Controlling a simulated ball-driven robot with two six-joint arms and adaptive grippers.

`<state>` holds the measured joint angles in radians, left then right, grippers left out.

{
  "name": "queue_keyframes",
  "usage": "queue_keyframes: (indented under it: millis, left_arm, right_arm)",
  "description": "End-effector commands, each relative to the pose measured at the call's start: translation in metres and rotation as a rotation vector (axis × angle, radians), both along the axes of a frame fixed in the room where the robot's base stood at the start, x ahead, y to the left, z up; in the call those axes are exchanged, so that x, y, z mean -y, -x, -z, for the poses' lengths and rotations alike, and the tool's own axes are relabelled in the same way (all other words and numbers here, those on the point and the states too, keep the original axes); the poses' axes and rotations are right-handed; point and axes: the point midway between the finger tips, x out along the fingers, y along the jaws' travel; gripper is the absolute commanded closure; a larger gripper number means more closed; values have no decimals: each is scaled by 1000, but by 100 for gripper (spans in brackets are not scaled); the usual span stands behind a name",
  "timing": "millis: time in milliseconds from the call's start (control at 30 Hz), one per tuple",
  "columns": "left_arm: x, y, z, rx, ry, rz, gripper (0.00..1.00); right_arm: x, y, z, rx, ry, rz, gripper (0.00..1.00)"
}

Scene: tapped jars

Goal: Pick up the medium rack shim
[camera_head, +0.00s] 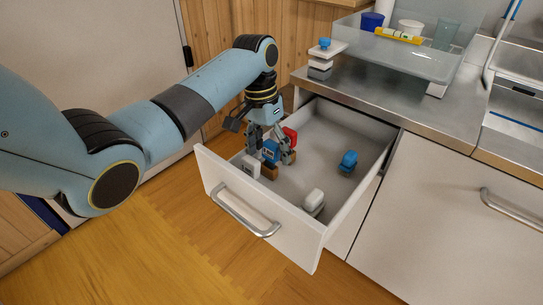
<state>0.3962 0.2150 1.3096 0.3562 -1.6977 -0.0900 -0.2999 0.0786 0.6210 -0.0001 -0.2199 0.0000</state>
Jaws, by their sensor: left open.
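I cannot tell for certain which piece is the medium rack shim. My left gripper (271,153) points down into the open drawer (318,152), fingers apart around a blue block (270,150) with a pale label. I cannot tell whether the fingers touch it. A red block (290,136) is just behind the gripper, partly hidden by it. A white block (251,166) and a brown block (269,171) sit close in front. A blue-topped piece (348,160) and a white-topped piece (314,201) stand apart farther right in the drawer. My right gripper is not in view.
On the steel counter (385,97) stand a small stack with a blue top (324,58) and a translucent tray (400,58) holding cups and a yellow level (398,35). The drawer's middle floor is clear.

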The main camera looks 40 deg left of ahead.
Motion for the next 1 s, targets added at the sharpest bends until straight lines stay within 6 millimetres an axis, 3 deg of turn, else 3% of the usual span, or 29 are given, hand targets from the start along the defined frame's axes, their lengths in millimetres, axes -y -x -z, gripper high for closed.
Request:
queue_keyframes:
  millis: [300,767,1000]
  left_arm:
    - [1,0,8,1,0,1,28]
    - [1,0,8,1,0,1,88]
    - [1,0,7,1,0,1,90]
  right_arm:
    - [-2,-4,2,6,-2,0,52]
    - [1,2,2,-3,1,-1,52]
    - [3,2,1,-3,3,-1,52]
